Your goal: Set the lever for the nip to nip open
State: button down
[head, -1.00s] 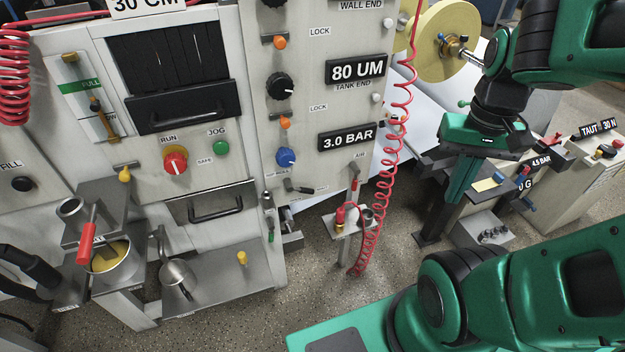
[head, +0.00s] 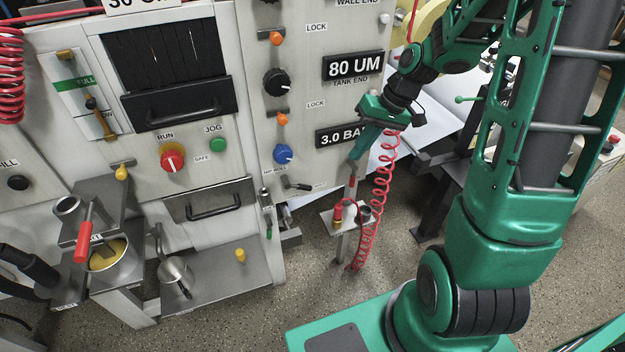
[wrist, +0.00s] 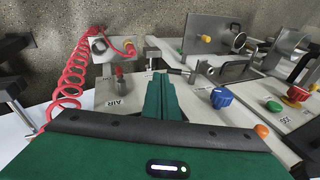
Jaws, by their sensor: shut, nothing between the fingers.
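The nip lever (head: 298,186) is a small lever with a dark handle on the grey machine front, just below the blue knob, by the label "NIP ROLLS". Its handle points right and slightly down in the head view. It also shows in the wrist view (wrist: 188,73), just right of my fingertips. My gripper (head: 354,157) has green fingers, shut and empty. It is in front of the panel, up and right of the lever and apart from it. In the wrist view my fingers (wrist: 160,82) point toward the lower panel. The small label right of the lever is unreadable.
The blue knob (head: 283,154) sits above the lever. A coiled red air hose (head: 382,185) hangs just right of my gripper, down to a small stand (head: 345,220) with a red fitting. A steel shelf (head: 215,280) juts out at lower left.

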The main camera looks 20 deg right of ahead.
aim_at(307, 186)
jog(key=w+a+f+y, duration=0.1)
jog(key=w+a+f, duration=0.1)
jog(key=w+a, duration=0.1)
jog(key=shift+w+f+n+y, duration=0.3)
jog(key=shift+w+f+y, duration=0.1)
jog(key=shift+w, duration=0.4)
jog(key=x, duration=1.4)
jog(key=shift+w+d+r, duration=0.1)
jog(key=shift+w, duration=0.2)
